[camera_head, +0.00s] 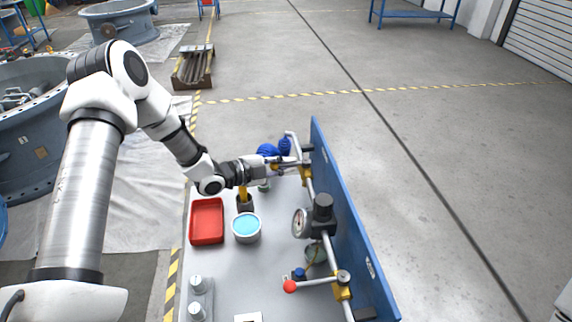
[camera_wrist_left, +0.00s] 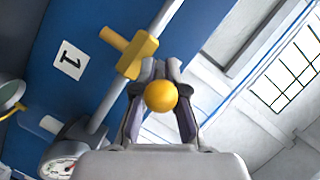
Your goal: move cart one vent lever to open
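The vent lever ends in a yellow ball knob (camera_wrist_left: 160,97), which sits between the fingers of my left gripper (camera_wrist_left: 160,70) in the wrist view. The fingertips are close together just past the knob, apparently around the lever's stem, which they mostly hide. The yellow valve body (camera_wrist_left: 131,51) is on the grey pipe beside the fingers. In the head view my left gripper (camera_head: 284,165) is at the far end of cart one (camera_head: 222,275), against the pipe side; the knob is hidden there. A label marked 1 (camera_wrist_left: 70,60) is on the blue panel (camera_head: 345,215). My right gripper is not in view.
A second lever with a red ball (camera_head: 290,286) is nearer on the same pipe, past a gauge (camera_head: 300,223). A red tray (camera_head: 207,222), a bowl of blue contents (camera_head: 246,228) and blue handwheels (camera_head: 268,150) are also on the cart.

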